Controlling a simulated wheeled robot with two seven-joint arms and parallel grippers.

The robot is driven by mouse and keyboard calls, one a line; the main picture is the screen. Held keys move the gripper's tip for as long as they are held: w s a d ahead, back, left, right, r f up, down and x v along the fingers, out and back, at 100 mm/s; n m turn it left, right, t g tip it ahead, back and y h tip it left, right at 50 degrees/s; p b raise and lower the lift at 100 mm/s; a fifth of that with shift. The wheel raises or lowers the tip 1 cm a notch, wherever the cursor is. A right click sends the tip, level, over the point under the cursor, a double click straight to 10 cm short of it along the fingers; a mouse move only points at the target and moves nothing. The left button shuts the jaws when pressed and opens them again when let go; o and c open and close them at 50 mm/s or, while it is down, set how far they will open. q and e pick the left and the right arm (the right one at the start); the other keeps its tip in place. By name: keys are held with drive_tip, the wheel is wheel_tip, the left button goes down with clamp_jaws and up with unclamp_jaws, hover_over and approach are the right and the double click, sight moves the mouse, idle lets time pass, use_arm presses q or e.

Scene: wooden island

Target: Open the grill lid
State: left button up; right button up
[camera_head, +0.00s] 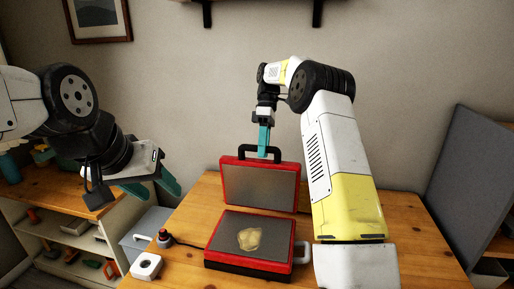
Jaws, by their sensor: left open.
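A red grill stands on the wooden table. Its lid (262,184) is raised, roughly upright at the back, with its dark inner plate facing me. Its base (240,237) lies flat with a pale yellowish piece of food (250,238) on the dark plate. My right gripper (264,146) points down at the black handle (247,152) on the lid's top edge. Its teal fingers overlap the handle; whether they grip it cannot be told. My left gripper (170,182) is open and empty, in the air to the left of the grill.
The wooden table (415,255) is clear at the right. A white square object (146,266) and a small red-topped object (164,238) with a cable stand left of the grill. A shelf (60,235) with several items is at the left. A grey panel (470,185) leans at the right.

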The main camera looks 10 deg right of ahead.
drive_tip(key=shift+a+r, duration=0.1)
drive_tip(key=shift+r, duration=0.1)
drive_tip(key=shift+r, duration=1.45)
drive_tip(key=shift+s+r, duration=0.15)
drive_tip(key=shift+r, duration=0.15)
drive_tip(key=s+a+r, duration=0.1)
drive_tip(key=s+a, duration=0.1)
drive_tip(key=s, duration=1.3)
drive_tip(key=shift+s+a+r, duration=0.2)
drive_tip(key=shift+s+a, duration=0.05)
drive_tip(key=shift+a, duration=0.05)
